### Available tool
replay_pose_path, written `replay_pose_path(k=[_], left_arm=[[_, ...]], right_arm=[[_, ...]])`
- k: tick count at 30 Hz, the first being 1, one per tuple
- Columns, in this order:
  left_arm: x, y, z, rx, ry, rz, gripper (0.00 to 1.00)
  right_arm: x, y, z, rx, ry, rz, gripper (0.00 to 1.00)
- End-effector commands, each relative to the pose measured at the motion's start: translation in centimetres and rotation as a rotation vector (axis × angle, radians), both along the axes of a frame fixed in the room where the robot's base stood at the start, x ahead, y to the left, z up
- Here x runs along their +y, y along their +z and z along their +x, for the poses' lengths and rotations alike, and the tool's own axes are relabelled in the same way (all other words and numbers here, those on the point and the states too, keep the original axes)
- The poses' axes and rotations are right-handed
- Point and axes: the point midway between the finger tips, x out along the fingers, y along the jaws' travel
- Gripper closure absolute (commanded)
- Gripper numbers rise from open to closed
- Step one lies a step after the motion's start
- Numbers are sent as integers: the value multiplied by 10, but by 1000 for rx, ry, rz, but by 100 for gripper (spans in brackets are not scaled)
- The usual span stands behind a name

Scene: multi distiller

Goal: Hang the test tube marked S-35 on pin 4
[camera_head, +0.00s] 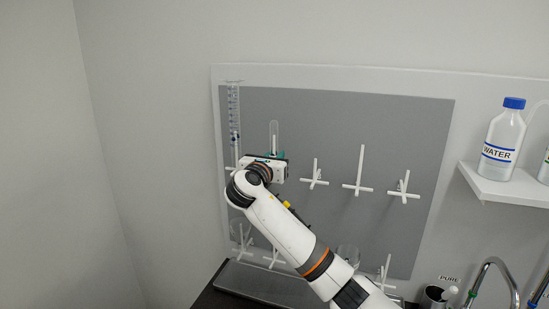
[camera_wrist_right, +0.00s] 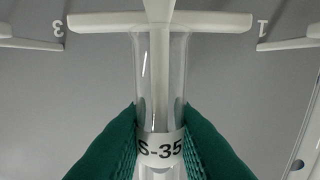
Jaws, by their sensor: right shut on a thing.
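The test tube marked S-35 (camera_wrist_right: 160,148) is held between the green fingertips of my right gripper (camera_wrist_right: 160,150), with its label facing the wrist camera. Its open rim overlaps a white pin with a crossbar (camera_wrist_right: 215,21); the pin's stem shows through the glass, and I cannot tell whether it is inside or behind. In the head view the tube (camera_head: 274,133) points up, rounded end on top, above my right gripper (camera_head: 274,154). Upside-down marks 3 and 1 flank the pin in the wrist view. No number 4 is readable. My left gripper is out of view.
A graduated cylinder (camera_head: 233,110) hangs at the left of the grey pegboard (camera_head: 400,130). Bare pins (camera_head: 315,181), (camera_head: 359,187) and (camera_head: 404,194) stand to the right. Glassware hangs on the lower row, partly behind my arm. A water bottle (camera_head: 503,140) stands on the right shelf.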

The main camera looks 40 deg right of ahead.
Motion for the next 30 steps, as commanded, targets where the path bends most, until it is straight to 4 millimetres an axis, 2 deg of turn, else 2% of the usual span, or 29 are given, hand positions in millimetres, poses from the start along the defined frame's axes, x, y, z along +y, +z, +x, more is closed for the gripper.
replay_pose_path(k=[6,26,30], left_arm=[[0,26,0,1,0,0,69],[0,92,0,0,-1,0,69],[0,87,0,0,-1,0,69]], right_arm=[[0,23,0,0,0,0,100],[0,82,0,0,0,0,100],[0,91,0,-3,0,0,100]])
